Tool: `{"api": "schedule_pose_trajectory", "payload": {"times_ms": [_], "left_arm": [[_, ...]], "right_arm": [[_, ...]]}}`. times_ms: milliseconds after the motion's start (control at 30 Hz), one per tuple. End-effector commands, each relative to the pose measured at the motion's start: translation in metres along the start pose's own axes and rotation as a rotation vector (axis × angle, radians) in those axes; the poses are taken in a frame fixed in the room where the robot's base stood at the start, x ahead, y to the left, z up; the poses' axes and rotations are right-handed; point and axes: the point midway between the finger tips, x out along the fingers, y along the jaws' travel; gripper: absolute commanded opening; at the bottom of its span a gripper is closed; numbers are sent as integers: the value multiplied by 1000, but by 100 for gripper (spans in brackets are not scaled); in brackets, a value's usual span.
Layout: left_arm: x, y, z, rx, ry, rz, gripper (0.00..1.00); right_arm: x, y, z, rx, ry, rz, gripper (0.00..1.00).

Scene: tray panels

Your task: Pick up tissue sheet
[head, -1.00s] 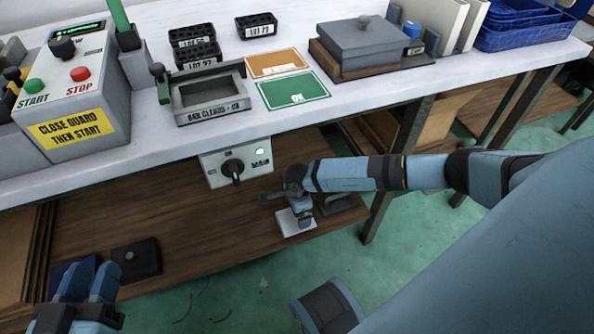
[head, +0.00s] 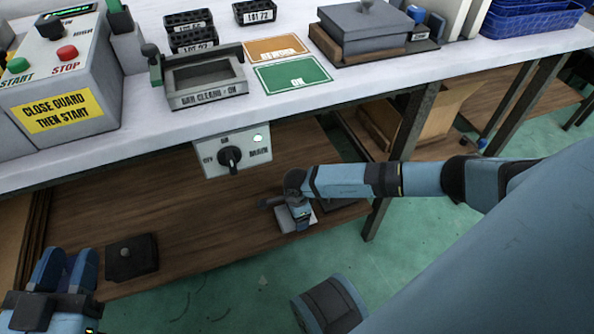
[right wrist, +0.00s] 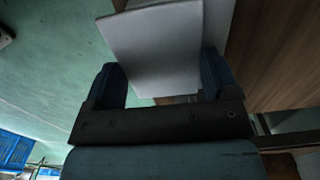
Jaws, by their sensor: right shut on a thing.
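The white tissue sheet (right wrist: 155,50) lies between the two fingers of my right gripper (right wrist: 165,80) in the right wrist view. In the head view that gripper (head: 296,218) is low over the wooden lower shelf, near its front edge, with part of the sheet (head: 285,218) showing beside it. My right gripper is shut on the sheet; the arm hides some of it. My left gripper (head: 65,270) is at the lower left, its fingers apart with nothing seen between them.
The wooden lower shelf (head: 190,220) lies under the white bench top (head: 300,110). A switch box (head: 232,152) hangs under the bench edge, above the right gripper. A dark block (head: 132,258) sits on the shelf near my left gripper. A bench leg (head: 400,160) stands to the right.

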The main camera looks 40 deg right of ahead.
Motion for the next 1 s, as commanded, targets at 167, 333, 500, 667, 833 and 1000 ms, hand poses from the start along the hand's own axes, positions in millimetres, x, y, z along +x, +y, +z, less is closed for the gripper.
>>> {"api": "schedule_pose_trajectory", "payload": {"times_ms": [167,333,500,667,833,1000], "left_arm": [[0,0,-2,-2,-1,1,36],[2,0,-13,-36,-15,9,36],[-2,7,-15,-146,-70,12,36],[-8,19,-8,-246,-128,13,36],[-11,25,0,-299,-164,13,36],[-11,26,5,-306,-172,11,36]], "right_arm": [[-3,0,0,0,0,-1,60],[-28,-1,-1,-1,0,-3,60],[-65,-1,0,-1,0,-3,60],[-89,0,0,-1,0,-1,60],[-100,0,0,0,0,0,60],[-100,0,0,0,1,0,60]]}}
